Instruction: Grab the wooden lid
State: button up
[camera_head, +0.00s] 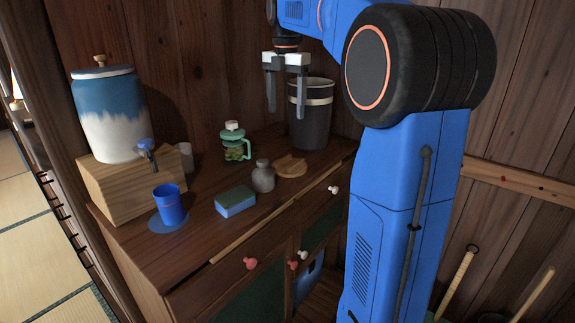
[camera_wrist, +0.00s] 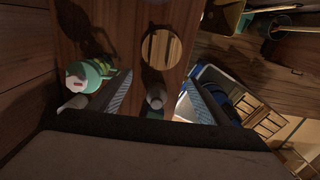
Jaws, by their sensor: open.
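The wooden lid (camera_head: 291,166) is a flat, round, light-brown disc. It lies on the dark wooden cabinet top, in front of the dark bucket and beside the small grey jar. In the wrist view the lid (camera_wrist: 161,49) shows whole, above and between my fingers. My gripper (camera_head: 286,108) is open and empty, pointing down in the air above the cabinet top, near the bucket. It does not touch the lid. In the wrist view my gripper (camera_wrist: 155,92) shows its two fingers spread apart, with the grey jar between them in the picture.
The dark bucket (camera_head: 311,122) stands at the back right. A blue cup (camera_head: 167,206) and a large blue-white crock (camera_head: 108,120) are at left. The cabinet's front edge is close.

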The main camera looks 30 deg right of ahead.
send_over(287, 158)
jog(key=s+a, duration=0.2)
jog(key=f, duration=1.2)
jog(key=shift+s+d, duration=0.1)
jog(key=shift+s, duration=0.1)
jog(key=shift+s+d+f, duration=0.1)
jog(key=shift+d+f, duration=0.05)
jog(key=shift+f, duration=2.5)
jog(key=shift+c, duration=0.6)
jog(key=c, duration=1)
